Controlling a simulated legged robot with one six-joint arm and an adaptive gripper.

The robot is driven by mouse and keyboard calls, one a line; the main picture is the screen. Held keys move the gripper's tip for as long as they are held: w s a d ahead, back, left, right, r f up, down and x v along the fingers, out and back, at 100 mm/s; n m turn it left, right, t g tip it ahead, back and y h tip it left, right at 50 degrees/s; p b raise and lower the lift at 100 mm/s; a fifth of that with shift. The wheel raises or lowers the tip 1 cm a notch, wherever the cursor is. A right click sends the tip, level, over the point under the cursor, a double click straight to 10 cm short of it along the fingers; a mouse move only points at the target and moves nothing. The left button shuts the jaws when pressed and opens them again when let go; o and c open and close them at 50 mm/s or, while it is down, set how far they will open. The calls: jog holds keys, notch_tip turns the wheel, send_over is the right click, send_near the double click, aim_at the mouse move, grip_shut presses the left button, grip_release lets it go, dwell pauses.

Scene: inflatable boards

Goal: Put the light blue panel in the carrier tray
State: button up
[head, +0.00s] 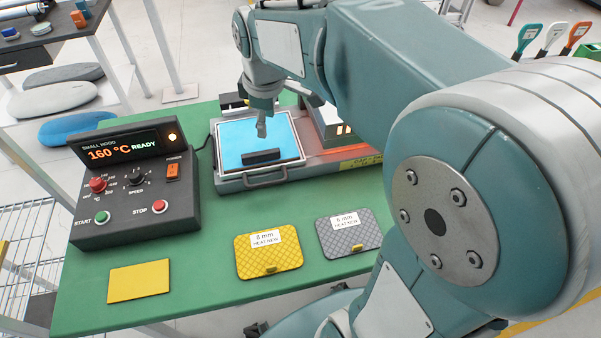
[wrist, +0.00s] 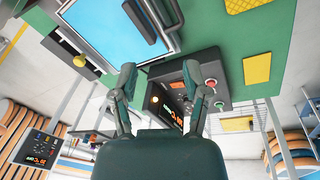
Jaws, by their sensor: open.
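The light blue panel (head: 238,138) lies flat inside the light rim of the grey carrier tray (head: 228,186), which has a handle at its front. A black bar (head: 261,156) lies across the front part of the panel. The panel also shows at the top of the wrist view (wrist: 108,28), with the black bar near its right side. My gripper (head: 262,130) is over the panel, behind the bar. In the wrist view my gripper (wrist: 160,72) has its fingers spread, with nothing held between them. The height above the panel is hard to tell.
A control box (head: 135,190) reading 160 °C READY stands left of the tray. Yellow (head: 268,254) and grey (head: 348,232) textured pads and a plain yellow plate (head: 139,281) lie on the green table (head: 205,290). My arm hides the table's right side.

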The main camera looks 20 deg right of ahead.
jog(key=s+m+t, duration=0.3)
jog(key=s+m, duration=0.7)
jog(key=s, duration=0.7)
jog(key=shift+r+m+t, duration=0.3)
